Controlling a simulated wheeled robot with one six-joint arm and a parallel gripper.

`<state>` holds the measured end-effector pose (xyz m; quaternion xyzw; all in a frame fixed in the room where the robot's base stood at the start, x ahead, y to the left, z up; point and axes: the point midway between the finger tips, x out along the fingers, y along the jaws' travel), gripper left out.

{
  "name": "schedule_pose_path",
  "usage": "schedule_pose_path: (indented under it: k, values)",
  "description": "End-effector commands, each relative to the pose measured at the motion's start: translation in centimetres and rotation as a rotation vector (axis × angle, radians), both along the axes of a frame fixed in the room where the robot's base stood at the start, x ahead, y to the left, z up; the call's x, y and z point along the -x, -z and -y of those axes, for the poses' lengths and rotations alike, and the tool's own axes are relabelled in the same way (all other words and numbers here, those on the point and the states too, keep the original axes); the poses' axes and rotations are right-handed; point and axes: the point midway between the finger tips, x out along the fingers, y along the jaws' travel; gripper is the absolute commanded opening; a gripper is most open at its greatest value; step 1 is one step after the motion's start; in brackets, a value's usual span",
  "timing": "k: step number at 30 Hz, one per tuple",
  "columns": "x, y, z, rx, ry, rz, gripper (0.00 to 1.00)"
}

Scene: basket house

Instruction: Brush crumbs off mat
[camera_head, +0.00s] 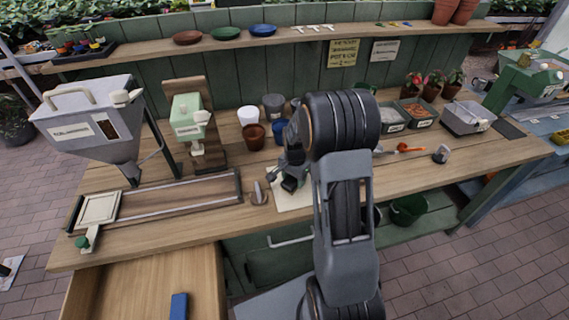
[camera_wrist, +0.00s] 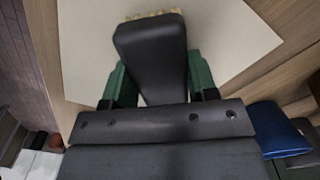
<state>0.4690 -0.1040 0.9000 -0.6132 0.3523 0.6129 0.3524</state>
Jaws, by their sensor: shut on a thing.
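The cream mat (camera_head: 291,203) lies on the workbench near its front edge, mostly hidden behind my arm. In the wrist view the mat (camera_wrist: 226,42) fills much of the upper picture. My gripper (camera_head: 288,180) is over the mat; in the wrist view its green fingers (camera_wrist: 160,92) are shut on either side of a dark brush (camera_wrist: 152,50). Pale yellow bristles show at the brush's far end, over the mat. I cannot tell whether they touch it. No crumbs can be made out in either view.
A grey cone-shaped thing (camera_head: 258,194) stands just left of the mat. A wooden frame with rails (camera_head: 180,199) lies farther left. Cups and pots (camera_head: 254,136) stand behind. An open drawer (camera_head: 140,285) at the front left holds a blue block (camera_head: 179,306).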

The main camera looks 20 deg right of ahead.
Motion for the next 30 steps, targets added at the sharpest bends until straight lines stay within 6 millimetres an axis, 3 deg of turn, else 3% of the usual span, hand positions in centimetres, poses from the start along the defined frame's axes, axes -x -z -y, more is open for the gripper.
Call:
schedule_pose_path:
  k: [9, 14, 30]
  values:
    - [0.0, 0.1, -2.2, 0.0, 0.013, -0.001, 0.31]
    - [0.0, -2.9, -2.0, 0.0, 0.015, 0.002, 0.31]
    - [0.0, -7.6, -2.1, 0.0, 0.012, 0.001, 0.31]
